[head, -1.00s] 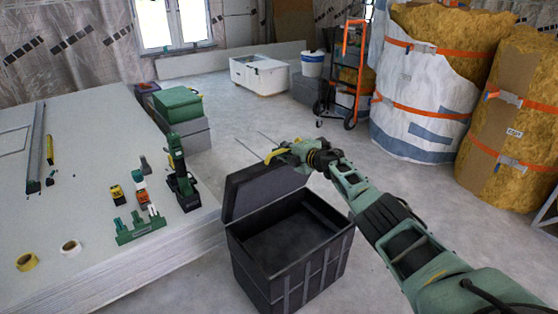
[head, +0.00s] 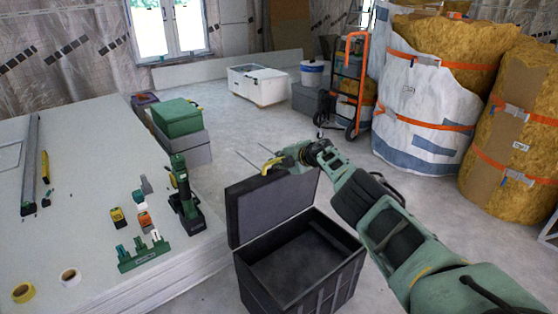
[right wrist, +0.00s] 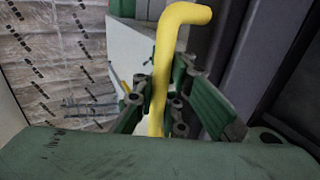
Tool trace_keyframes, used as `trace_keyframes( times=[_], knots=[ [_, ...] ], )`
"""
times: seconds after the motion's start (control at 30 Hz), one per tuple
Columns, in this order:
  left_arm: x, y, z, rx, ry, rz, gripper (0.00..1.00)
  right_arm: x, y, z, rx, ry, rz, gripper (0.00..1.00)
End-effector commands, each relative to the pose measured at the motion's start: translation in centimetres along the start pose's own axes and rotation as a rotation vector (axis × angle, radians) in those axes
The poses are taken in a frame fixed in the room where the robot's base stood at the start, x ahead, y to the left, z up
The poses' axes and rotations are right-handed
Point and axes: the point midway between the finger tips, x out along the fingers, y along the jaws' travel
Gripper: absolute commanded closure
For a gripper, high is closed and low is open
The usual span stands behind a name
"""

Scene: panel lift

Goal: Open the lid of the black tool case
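The black tool case (head: 300,278) stands on the floor with its top open, and its inside looks empty. Its lid (head: 272,205) is raised at the far side, standing steeply with its inner face towards me. My right gripper (head: 277,164) is at the lid's top edge, with a yellow bent rod (right wrist: 172,60) at its end. In the right wrist view the rod runs up between green finger links (right wrist: 160,105) and bends right at the top. I cannot tell whether the fingers are open or shut, or whether the rod touches the lid. My left gripper is out of view.
A stack of pale boards (head: 90,262) with tools, tape rolls and a green drill (head: 183,195) on it stands left of the case. Wrapped insulation rolls (head: 425,95) and an orange hand truck (head: 352,85) stand at the back right.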

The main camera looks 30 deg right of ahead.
Motion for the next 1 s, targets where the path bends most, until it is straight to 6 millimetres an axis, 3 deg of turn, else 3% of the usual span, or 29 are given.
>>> trace_keyframes(
  times=[0.03, 0.67, 1.0],
  knots=[
    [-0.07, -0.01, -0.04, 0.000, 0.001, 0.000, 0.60, 0.02, 0.80, -0.36, -0.003, 0.005, 0.005, 1.00],
    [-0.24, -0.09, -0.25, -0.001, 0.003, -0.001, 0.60, -0.22, 1.03, 0.06, -0.001, -0.004, -0.007, 1.00],
    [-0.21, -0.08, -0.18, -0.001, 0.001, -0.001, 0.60, -0.22, 0.76, 0.15, 0.000, -0.006, -0.010, 0.70]
  ],
)
